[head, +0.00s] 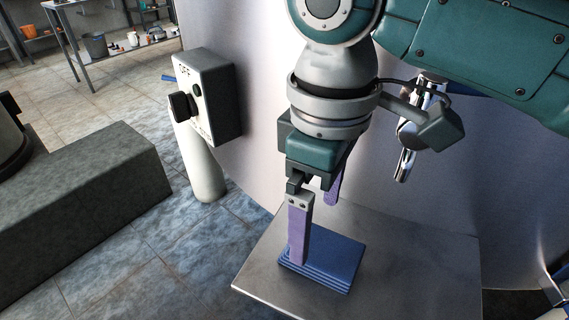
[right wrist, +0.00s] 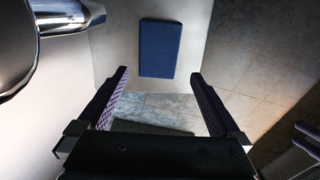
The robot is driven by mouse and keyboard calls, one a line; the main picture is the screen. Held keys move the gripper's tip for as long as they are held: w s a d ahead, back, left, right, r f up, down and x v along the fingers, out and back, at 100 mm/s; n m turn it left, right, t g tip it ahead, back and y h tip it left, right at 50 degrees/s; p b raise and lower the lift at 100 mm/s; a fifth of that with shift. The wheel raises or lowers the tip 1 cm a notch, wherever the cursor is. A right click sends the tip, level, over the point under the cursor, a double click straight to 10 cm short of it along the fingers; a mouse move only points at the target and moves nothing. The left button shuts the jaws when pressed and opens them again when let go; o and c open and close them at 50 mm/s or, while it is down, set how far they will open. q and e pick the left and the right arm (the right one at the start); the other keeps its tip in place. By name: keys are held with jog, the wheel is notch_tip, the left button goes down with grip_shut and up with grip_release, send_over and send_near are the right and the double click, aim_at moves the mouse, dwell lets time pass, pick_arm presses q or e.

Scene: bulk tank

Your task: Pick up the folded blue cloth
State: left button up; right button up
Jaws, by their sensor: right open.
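The folded blue cloth (head: 335,262) lies flat in a neat layered stack on a metal shelf (head: 405,275) against the tank. My right gripper (head: 314,230) points down at the cloth with its purple-padded fingers apart and nothing between them. In the head view its near finger covers the cloth's left part. In the right wrist view the cloth (right wrist: 160,48) shows whole, beyond the open fingertips (right wrist: 160,74) and centred between them, so the fingers look clear of it.
The curved tank wall (head: 250,150) rises behind the shelf, with a shiny metal outlet (head: 404,165) close right of my right wrist. A grey switch box (head: 210,95) marked OFF is at left, above a white cylinder (head: 203,170). Tiled floor (head: 135,260) is open left of the shelf.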

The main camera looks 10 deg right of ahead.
aim_at(317, 244)
jog(key=f, duration=0.2)
jog(key=f+b, duration=0.1)
jog(key=f, duration=0.1)
jog(key=f+b, duration=0.1)
jog(key=f, duration=0.2)
jog(key=shift+d, duration=0.25)
jog(key=shift+r, duration=0.1)
jog(key=c, duration=1.4)
jog(key=shift+r+p, duration=4.75)
jog(key=shift+r, duration=9.3)
